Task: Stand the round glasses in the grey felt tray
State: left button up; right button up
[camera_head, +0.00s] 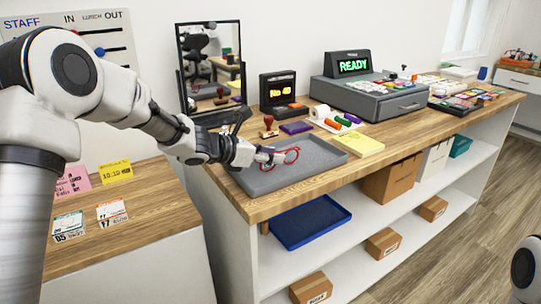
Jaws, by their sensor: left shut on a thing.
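The grey felt tray (322,158) lies on the wooden counter near its left end. My left gripper (274,156) reaches in from the left over the tray. It is shut on the red-framed round glasses (291,156). The glasses are over the tray, and I cannot tell whether they touch its floor. Part of the glasses is hidden by the gripper. My right gripper is out of view; only a piece of my right arm shows at the lower right edge.
A mirror (211,60) stands behind the tray. A stamp (268,128), a purple pad (296,128) and a yellow note pad (358,144) lie close around it. A cash register (370,97) stands farther right. A blue tray (311,222) and boxes sit on shelves below.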

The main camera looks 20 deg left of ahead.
pick_arm(q)
jog(key=o, duration=0.9)
jog(key=shift+w+f, duration=0.1)
jog(key=shift+f, duration=0.05)
jog(key=shift+r+p, duration=0.35)
jog(key=shift+p, duration=0.05)
jog(key=v, duration=1.1)
jog(key=shift+a+p, duration=0.1)
jog(key=shift+p, duration=0.25)
jog(key=shift+s+a+r, duration=0.1)
jog(key=shift+s+a, duration=0.15)
jog(key=shift+s, duration=0.2)
